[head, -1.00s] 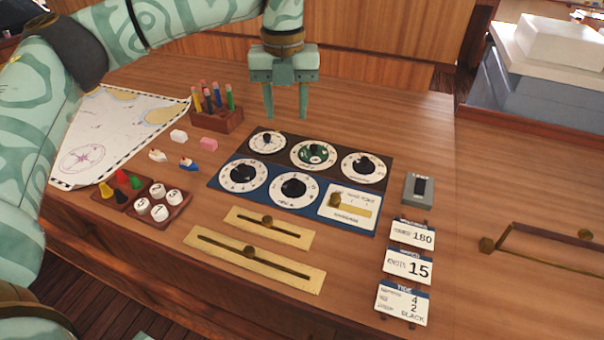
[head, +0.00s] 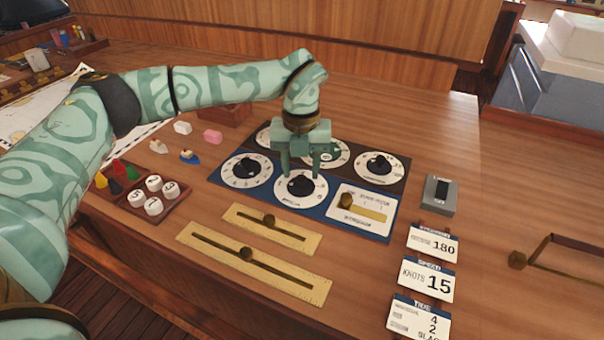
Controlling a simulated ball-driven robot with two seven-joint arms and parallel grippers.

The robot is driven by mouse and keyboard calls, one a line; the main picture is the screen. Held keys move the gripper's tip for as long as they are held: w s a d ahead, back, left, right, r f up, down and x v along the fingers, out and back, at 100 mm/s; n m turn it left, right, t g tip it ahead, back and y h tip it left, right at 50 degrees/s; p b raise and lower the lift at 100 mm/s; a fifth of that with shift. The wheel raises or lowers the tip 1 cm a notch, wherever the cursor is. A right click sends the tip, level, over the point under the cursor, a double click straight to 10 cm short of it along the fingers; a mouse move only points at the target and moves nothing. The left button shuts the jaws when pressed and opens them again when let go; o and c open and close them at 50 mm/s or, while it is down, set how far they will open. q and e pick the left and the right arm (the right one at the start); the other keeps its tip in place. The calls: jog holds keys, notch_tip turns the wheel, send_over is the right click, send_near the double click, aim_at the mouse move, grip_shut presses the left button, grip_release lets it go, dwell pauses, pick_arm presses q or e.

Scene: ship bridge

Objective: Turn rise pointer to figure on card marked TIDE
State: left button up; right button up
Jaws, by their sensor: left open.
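The card marked TIDE (head: 405,318) lies at the lower right, partly cut by the picture's bottom edge; it shows a 4 and a 2 above a partly cut word. Its small row labels are too small to read. Several round white dials with black knobs sit on the dark and blue panels. My left gripper (head: 301,174) is open, pointing down, with its fingers on either side of the black knob of the lower middle dial (head: 301,200). I cannot tell whether they touch it. The dial names, including rise, are too small to read. My right gripper is not in view.
Beside that dial are the lower left dial (head: 246,170) and a white plate with a brass knob (head: 362,211). Brass slider plates (head: 291,276) lie in front. A small grey switch box (head: 439,195) stands right. A tray of white counters (head: 178,205) is at left.

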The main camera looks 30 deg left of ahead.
pick_arm(q)
jog(key=shift+f, duration=0.75)
grip_shut()
jog(key=shift+r, duration=0.1)
